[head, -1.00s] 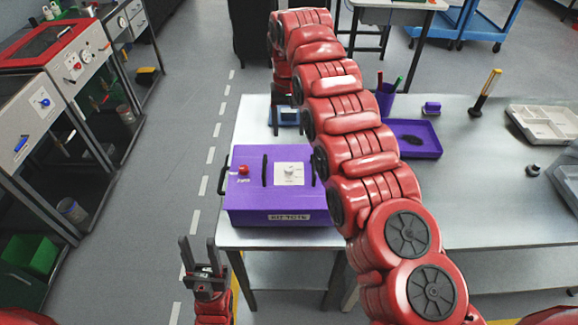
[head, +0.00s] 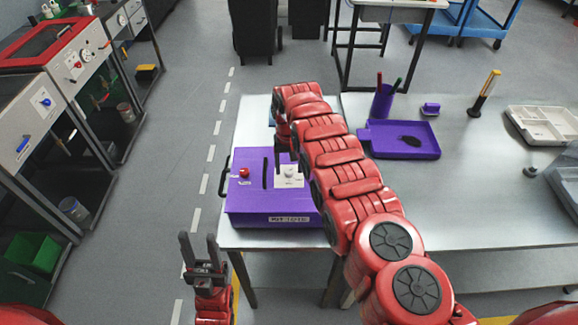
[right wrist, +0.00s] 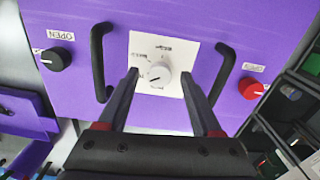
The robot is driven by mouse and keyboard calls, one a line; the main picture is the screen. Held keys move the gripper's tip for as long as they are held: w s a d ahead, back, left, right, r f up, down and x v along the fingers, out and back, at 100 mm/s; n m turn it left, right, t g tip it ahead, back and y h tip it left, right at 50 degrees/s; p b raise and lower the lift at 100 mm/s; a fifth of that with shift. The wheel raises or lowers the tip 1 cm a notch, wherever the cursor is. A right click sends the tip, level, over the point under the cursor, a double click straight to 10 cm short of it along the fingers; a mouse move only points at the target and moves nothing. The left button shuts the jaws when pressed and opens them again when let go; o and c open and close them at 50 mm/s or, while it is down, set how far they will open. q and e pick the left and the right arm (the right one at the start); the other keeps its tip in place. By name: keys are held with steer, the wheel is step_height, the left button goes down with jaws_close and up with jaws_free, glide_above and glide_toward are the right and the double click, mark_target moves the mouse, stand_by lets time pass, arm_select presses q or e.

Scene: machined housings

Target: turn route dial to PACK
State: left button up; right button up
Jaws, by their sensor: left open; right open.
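The route dial is a round white knob on a white square plate, on top of the purple box (head: 270,205) marked KIT TOTE. In the head view the dial (head: 290,172) is partly hidden by my right gripper (head: 285,152). In the right wrist view the dial (right wrist: 158,76) appears between the open fingertips of my right gripper (right wrist: 160,75); I cannot tell whether they touch it. A dark pointer mark shows on the dial. Words ring it on the plate, too small to read surely. My left gripper (head: 200,247) is open and empty, left of the table's front.
Black handles (right wrist: 101,62) and (right wrist: 222,73) flank the dial plate. A red knob (right wrist: 250,88) and a black knob (right wrist: 56,59) marked OPEN sit farther out. A purple tray (head: 400,140) and pen cup (head: 382,103) stand on the table behind my right arm.

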steer(key=shift+f, duration=0.25)
jaws_close()
